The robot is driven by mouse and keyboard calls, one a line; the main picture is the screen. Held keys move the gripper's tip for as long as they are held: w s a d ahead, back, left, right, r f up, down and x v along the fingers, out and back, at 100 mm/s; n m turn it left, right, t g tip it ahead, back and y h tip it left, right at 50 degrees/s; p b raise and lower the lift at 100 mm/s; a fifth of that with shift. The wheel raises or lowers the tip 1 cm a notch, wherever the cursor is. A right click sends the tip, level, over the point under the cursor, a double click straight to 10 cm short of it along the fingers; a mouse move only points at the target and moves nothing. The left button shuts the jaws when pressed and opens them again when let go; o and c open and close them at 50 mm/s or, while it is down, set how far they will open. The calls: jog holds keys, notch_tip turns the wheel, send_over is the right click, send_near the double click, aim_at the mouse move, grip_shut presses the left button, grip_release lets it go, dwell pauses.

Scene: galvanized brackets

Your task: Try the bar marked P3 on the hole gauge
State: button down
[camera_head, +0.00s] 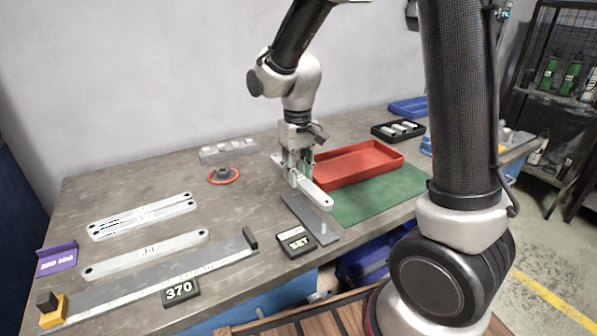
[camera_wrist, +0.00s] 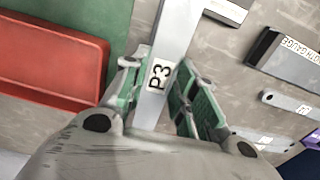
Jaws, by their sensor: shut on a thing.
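My gripper (camera_head: 292,182) is shut on the light metal bar marked P3 (camera_head: 318,198), which has a hole at its near end. In the wrist view the label P3 shows on the bar (camera_wrist: 178,35) between the fingers (camera_wrist: 158,88). The bar is over or beside a flat grey plate (camera_head: 301,208) with a small upright pin near its front end, apparently the hole gauge. Whether the bar touches the plate cannot be told.
A black SET sign (camera_head: 296,242) stands left of the plate. A red tray (camera_head: 388,156) and green mat (camera_head: 372,200) lie right. A long length gauge (camera_head: 150,285) with a 370 sign (camera_head: 180,292), and other bars (camera_head: 145,254), lie left. A red-ringed grey object (camera_head: 224,176) sits behind.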

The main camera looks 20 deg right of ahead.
send_over(298, 204)
jog(key=shift+f, duration=2.2)
jog(key=shift+f, duration=0.35)
jog(key=shift+w, duration=0.1)
dwell(0.6)
jog(key=shift+r, duration=2)
jog(key=shift+f, duration=0.1)
jog(key=shift+f, duration=1.55)
jog(key=shift+f, duration=0.35)
jog(key=c, duration=1.1)
grip_release()
